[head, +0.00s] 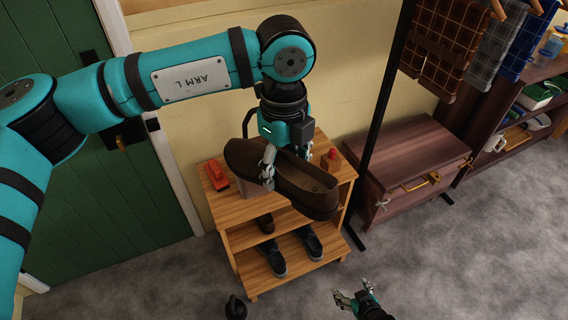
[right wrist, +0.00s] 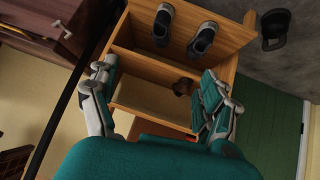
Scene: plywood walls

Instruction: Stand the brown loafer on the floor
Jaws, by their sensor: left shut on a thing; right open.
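The brown loafer (head: 312,190) is in my left gripper (head: 285,162), above the wooden shoe rack. My left gripper is shut on it, with fingers at its opening. The shoe is roughly level, its rounded end toward the lower right; its underside is hidden. My right gripper (head: 354,291) is open and empty, low over the carpet to the right of the rack; its open fingers also show in the right wrist view (right wrist: 158,85). The grey carpeted floor (head: 440,250) is bare to the right of the rack.
The shoe rack (head: 206,185) holds a red object (head: 216,175), grey shoes (head: 311,243) and a dark brown shoe (head: 265,223). A small black object (head: 236,308) is on the floor. A dark post (head: 385,105) and a wooden chest (head: 405,160) stand right of the rack.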

